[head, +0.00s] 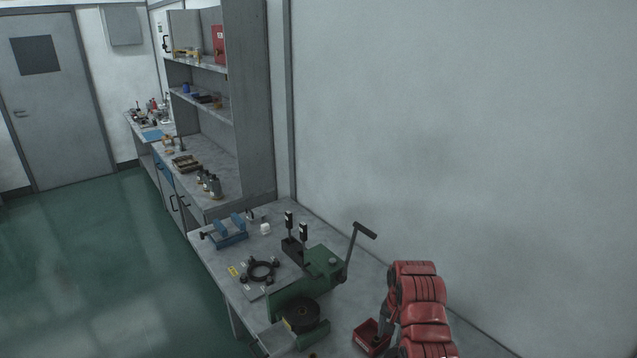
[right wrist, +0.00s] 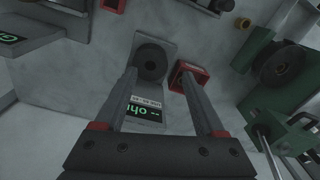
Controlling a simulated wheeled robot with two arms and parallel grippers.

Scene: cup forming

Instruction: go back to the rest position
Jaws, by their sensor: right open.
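My right gripper (right wrist: 158,78) is open, and its two grey fingers show apart with nothing between the tips. In the head view, red links of my right arm come up at the lower right, and part of the gripper (head: 386,322) shows beside them. It is above the workbench (head: 262,217), near a small red box (head: 368,337). My left gripper is not in view.
A green hand-lever machine (head: 321,262) stands on the bench left of my right arm. A black ring fixture (head: 262,271) and a blue vise-like fixture (head: 229,232) stand farther back. A shelf unit and a wall bound the bench. The green floor at left is open.

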